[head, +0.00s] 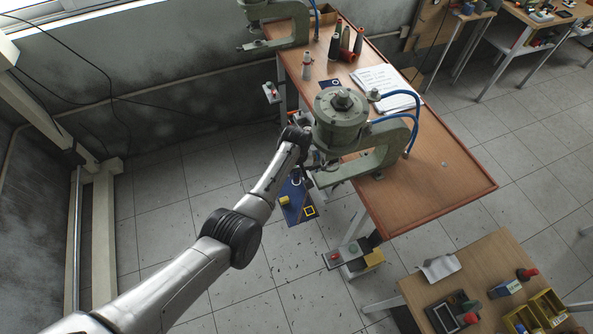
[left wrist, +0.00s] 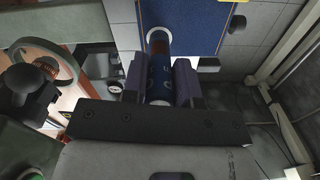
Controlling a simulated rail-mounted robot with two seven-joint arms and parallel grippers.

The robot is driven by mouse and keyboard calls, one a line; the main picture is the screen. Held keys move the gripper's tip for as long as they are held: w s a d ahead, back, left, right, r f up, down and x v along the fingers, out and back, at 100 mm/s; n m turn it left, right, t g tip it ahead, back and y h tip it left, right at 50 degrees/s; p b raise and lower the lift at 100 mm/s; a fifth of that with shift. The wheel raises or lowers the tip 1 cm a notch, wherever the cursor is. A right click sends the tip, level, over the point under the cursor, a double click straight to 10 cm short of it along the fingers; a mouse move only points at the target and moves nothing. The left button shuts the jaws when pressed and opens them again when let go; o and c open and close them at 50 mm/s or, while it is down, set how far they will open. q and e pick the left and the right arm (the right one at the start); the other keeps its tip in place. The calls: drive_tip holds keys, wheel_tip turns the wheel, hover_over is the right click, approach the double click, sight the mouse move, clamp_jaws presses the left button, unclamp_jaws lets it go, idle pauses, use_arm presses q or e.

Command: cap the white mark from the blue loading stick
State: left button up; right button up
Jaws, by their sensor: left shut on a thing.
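My left gripper (head: 298,172) is over a blue panel (head: 293,210) beside the front press; the press and my wrist partly hide its fingers. In the left wrist view, my left gripper (left wrist: 158,78) is shut on a dark blue round stick (left wrist: 160,84) with lighter blue markings, between its two dark fingers. My right gripper is not in view.
The green-grey press (head: 340,122) stands close to the right of my gripper, on a brown table (head: 440,185) with papers (head: 385,85) and thread cones (head: 335,45). Floor on the left is clear.

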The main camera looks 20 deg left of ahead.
use_arm(q)
drive_tip(key=shift+f+b, duration=0.3)
drive_tip(key=shift+f, duration=0.15)
idle(0.7)
drive_tip(key=shift+r, duration=0.15)
drive_tip(key=shift+r+p, duration=0.35)
drive_tip(key=shift+p, duration=0.2)
wheel_tip(320, 180, up, 5)
drive_tip(key=p, duration=0.5)
idle(0.4)
